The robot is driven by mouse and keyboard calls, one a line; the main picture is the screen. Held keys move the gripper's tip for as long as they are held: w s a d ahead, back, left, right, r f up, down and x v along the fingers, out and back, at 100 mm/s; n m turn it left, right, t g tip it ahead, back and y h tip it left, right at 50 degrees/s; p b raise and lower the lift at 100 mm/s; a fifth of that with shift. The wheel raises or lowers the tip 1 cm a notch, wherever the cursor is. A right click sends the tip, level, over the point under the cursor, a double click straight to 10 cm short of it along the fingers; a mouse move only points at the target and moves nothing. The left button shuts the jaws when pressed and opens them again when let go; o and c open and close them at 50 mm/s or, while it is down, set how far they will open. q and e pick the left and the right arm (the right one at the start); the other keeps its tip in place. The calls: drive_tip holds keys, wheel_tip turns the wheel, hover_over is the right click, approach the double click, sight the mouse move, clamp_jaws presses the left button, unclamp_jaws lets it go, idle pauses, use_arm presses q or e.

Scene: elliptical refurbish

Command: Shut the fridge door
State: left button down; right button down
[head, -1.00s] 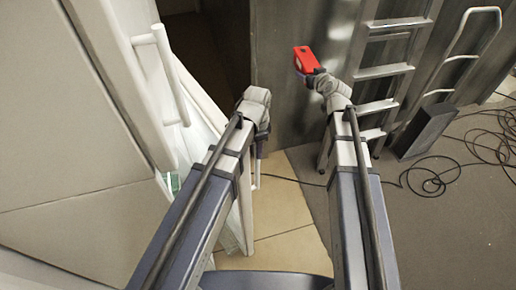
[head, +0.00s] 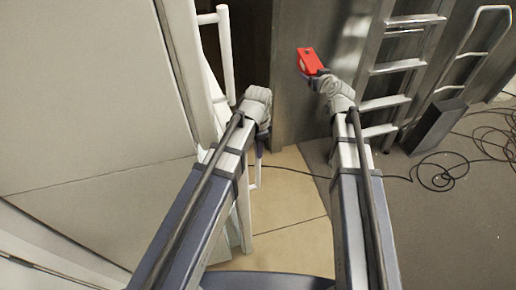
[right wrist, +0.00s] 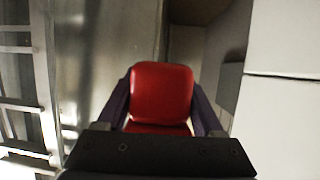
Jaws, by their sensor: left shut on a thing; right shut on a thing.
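The fridge (head: 90,90) fills the left of the head view, its pale front split by a horizontal seam. An upper white handle (head: 228,62) stands out at its right edge. Below it, the fridge door (head: 243,212) shows as a narrow white strip, seen nearly edge-on and partly hidden by my left arm. My left gripper (head: 259,153) points down at that strip and is shut on a thin white door handle (head: 254,180); the fingertips are mostly hidden. My right gripper (head: 316,74) is shut on a red object (head: 306,61), which also shows between its fingers in the right wrist view (right wrist: 161,95).
A metal ladder (head: 398,70) leans at the grey wall (head: 300,100). A hand truck (head: 438,125) stands right of it. A black cable (head: 440,178) lies looped on the grey floor. Beige tiles (head: 285,215) between my arms are clear.

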sight(314, 64)
use_arm(q)
drive_tip(key=c, duration=0.7)
unclamp_jaws()
wheel_tip(314, 64, up, 8)
drive_tip(key=p, duration=0.7)
drive_tip(key=shift+f+p, duration=0.25)
drive_tip(key=shift+p, duration=0.05)
use_arm(e)
wheel_tip(314, 64, up, 8)
drive_tip(key=shift+f, duration=0.2)
